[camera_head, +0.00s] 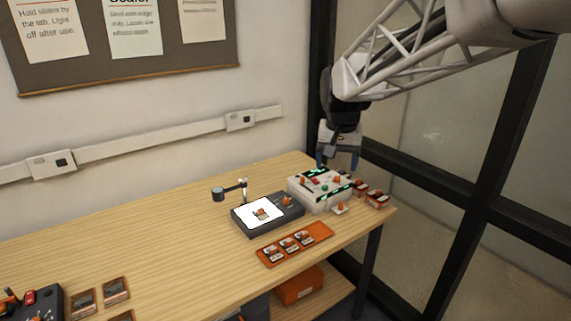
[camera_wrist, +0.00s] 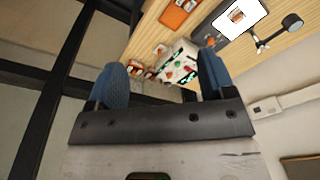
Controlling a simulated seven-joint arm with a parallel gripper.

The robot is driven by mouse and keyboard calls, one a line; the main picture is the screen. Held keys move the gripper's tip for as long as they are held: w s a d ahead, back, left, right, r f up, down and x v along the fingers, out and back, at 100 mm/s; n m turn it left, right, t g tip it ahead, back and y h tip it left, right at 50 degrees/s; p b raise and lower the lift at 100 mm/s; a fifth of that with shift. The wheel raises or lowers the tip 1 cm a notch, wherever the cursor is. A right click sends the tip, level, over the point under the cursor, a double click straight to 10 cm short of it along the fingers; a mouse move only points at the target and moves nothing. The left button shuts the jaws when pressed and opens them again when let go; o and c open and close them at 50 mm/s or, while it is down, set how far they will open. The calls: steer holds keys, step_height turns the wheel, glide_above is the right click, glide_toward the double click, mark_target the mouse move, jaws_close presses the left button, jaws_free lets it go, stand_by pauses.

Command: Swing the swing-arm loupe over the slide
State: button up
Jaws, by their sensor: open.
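The swing-arm loupe (camera_head: 219,194) is a dark round lens head on a short black arm, joined to a pale post at the back of the light box. Its head hangs out to the left, beside the lit panel and not over it. The slide (camera_head: 261,213) lies on the white lit panel of the dark light box (camera_head: 271,226). In the wrist view the loupe (camera_wrist: 292,22) and the slide (camera_wrist: 237,15) show at the top right. My gripper (camera_head: 339,162) is open and empty, above and behind the white device, well right of the loupe. Its blue fingers (camera_wrist: 161,85) are wide apart.
A white device (camera_head: 318,201) with green lights stands right of the light box. An orange tray (camera_head: 286,251) with several slides lies in front, and more slides (camera_head: 376,200) sit at the right edge. Black window frames stand near my arm.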

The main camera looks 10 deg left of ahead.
steer(key=w+a+f, duration=0.3)
steer(key=w+a, duration=0.7)
steer(key=a, duration=0.1)
steer(key=g, duration=0.1)
glide_above(218, 190)
steer(key=f, duration=1.7)
steer(key=shift+d, duration=0.2)
steer(key=shift+a+f, duration=0.25)
steer(key=shift+a, duration=0.05)
steer(key=shift+f, duration=0.15)
steer(key=shift+f, duration=3.75)
steer(key=c, duration=1.2)
